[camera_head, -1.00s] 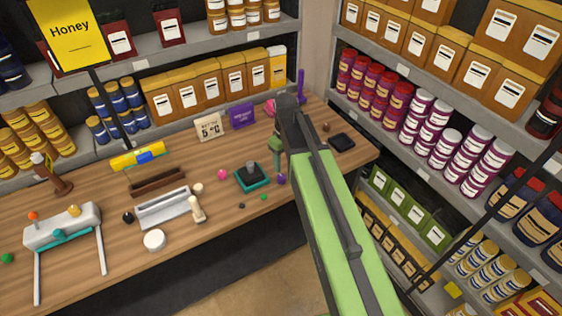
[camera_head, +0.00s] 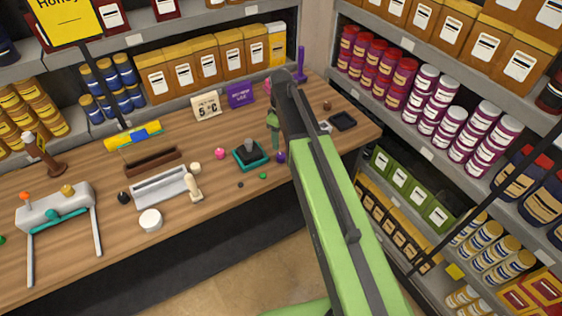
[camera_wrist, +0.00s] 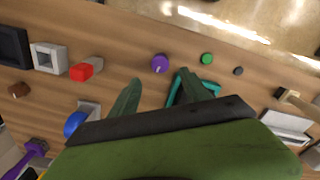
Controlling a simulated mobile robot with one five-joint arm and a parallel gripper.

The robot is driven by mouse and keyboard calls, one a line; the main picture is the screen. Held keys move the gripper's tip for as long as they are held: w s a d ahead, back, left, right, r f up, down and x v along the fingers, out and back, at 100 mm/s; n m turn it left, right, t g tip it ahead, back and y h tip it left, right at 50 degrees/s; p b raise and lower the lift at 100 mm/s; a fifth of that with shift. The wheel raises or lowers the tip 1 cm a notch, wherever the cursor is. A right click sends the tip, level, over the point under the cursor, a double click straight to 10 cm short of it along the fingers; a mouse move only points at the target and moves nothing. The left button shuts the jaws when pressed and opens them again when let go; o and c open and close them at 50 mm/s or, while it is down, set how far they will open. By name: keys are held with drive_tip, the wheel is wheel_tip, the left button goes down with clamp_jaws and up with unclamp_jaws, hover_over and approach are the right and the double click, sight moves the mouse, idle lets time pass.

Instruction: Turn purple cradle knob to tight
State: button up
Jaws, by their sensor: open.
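A round purple knob (camera_head: 281,157) sits on the wooden table, just right of a teal cradle (camera_head: 264,165) with a dark block in it. In the wrist view the purple knob (camera_wrist: 160,63) lies just beyond the fingertips, roughly midway between them. Part of the teal cradle (camera_wrist: 212,86) shows behind the right finger. My gripper (camera_head: 275,145) hangs above the table near the knob, with its green fingers pointing down. In the wrist view my gripper (camera_wrist: 160,77) is open and empty. Any marking for tight is too small to make out.
A green button (camera_wrist: 207,59) and a dark button (camera_wrist: 239,71) lie near the cradle. A red block (camera_wrist: 86,69), a white square frame (camera_wrist: 48,57) and a blue knob (camera_wrist: 76,123) are on the other side. The table's front edge is close.

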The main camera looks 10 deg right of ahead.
sight(281, 155)
wheel_tip(281, 155, down, 8)
drive_tip(key=b, duration=0.7)
drive_tip(key=shift+f, duration=0.25)
drive_tip(key=shift+r, duration=0.1)
drive_tip(key=shift+c, duration=0.3)
clamp_jaws()
